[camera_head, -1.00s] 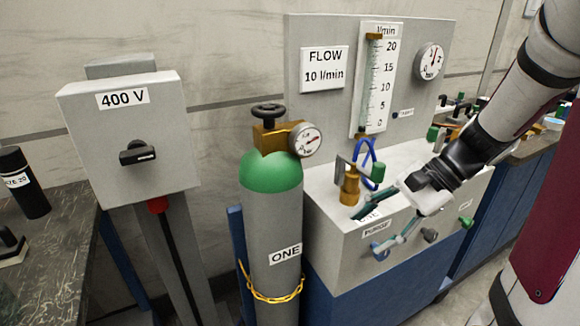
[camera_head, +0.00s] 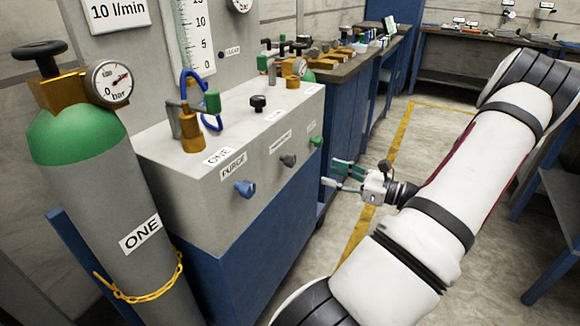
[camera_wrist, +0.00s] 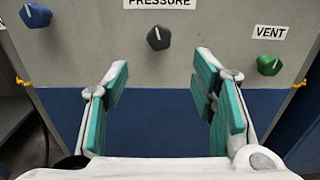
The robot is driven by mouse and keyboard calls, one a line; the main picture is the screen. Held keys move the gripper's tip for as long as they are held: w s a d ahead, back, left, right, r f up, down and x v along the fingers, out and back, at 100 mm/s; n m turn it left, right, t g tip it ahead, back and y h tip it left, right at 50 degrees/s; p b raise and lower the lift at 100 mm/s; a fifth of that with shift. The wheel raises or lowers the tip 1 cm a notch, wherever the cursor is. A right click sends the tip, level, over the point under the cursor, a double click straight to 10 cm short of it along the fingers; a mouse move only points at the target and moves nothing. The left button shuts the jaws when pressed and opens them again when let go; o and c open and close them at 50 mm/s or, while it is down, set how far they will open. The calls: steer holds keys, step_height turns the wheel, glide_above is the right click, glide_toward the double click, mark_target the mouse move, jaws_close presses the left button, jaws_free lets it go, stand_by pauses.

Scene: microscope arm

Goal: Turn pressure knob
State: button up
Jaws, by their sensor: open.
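The pressure knob (camera_head: 288,160) is a dark grey knob on the front face of the grey box, between a blue knob (camera_head: 244,188) and a green knob (camera_head: 316,141). In the wrist view the pressure knob (camera_wrist: 159,38) sits under the PRESSURE label (camera_wrist: 160,3), its white mark pointing roughly up. My gripper (camera_head: 342,176) is open and empty, in front of the box and apart from it. In the wrist view its teal-padded fingers (camera_wrist: 160,88) point towards the panel, with the pressure knob ahead, centred between them. Nothing hides the knob.
A grey gas cylinder (camera_head: 120,200) with a gauge stands left of the box. On the box top are a brass fitting (camera_head: 190,130) with a blue loop and a small black knob (camera_head: 258,102). Open floor (camera_head: 430,130) lies to the right.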

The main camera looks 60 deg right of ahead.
mark_target(294, 162)
steer(key=w+b, duration=0.1)
steer(key=w, duration=0.3)
steer(key=w+b, duration=0.1)
steer(key=w, duration=0.4)
steer(key=w+a+b, duration=0.1)
steer(key=w, duration=0.3)
steer(key=shift+w, duration=0.25)
steer(key=shift+c, duration=0.4)
steer(key=c, duration=1.1)
steer(key=shift+r, duration=0.1)
